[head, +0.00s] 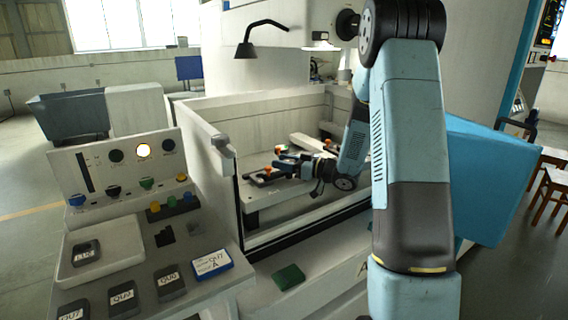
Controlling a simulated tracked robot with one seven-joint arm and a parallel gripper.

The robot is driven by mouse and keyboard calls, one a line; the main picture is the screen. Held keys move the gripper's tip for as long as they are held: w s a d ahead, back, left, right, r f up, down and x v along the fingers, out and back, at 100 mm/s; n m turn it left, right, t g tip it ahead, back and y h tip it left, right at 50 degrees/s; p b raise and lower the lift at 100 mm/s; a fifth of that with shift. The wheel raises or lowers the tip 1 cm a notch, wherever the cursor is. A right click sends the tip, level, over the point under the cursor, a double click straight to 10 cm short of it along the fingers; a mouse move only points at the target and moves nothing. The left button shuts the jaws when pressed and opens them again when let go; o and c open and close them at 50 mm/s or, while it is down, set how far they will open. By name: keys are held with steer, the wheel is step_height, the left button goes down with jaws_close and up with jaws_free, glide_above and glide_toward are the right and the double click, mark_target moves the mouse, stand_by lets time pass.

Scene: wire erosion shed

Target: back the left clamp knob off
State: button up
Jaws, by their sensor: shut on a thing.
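Inside the machine's open tank, my gripper (277,163) reaches in from the right, low over the work area. Its dark fingers point left and are shut on a small orange knob (268,170), which looks to be the left clamp knob. The knob sits on a dark clamp (258,178) on the pale ledge; the fingers partly hide it. A second orange spot (280,149) shows just behind the fingers. Another orange knob (324,142) is farther right, beside a pale bar (312,147). The contact is too small to see clearly.
The tank's front-left wall (209,139) and low front sill (310,227) border the work area. A control console (115,165) with a lit yellow button stands at left. Dark labelled blocks, a pale tray (70,273) and a blue-edged card (211,264) lie before it. A green block (288,277) lies in front.

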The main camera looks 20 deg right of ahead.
steer(key=shift+w+r+n+g+y, duration=0.1)
steer(key=shift+r+n+g+y, duration=0.2)
steer(key=shift+n+g+y, duration=0.4)
steer(key=shift+g, duration=0.4)
steer(key=shift+r, duration=0.1)
steer(key=o, duration=0.8)
steer(key=shift+o, duration=1.3)
steer(key=shift+a, duration=0.1)
steer(key=shift+f, duration=0.2)
steer(key=shift+s+d, duration=0.4)
steer(key=shift+d, duration=0.1)
steer(key=v, duration=1.2)
steer(key=shift+s+d, duration=0.15)
steer(key=shift+d, duration=0.15)
steer(key=shift+f, duration=0.15)
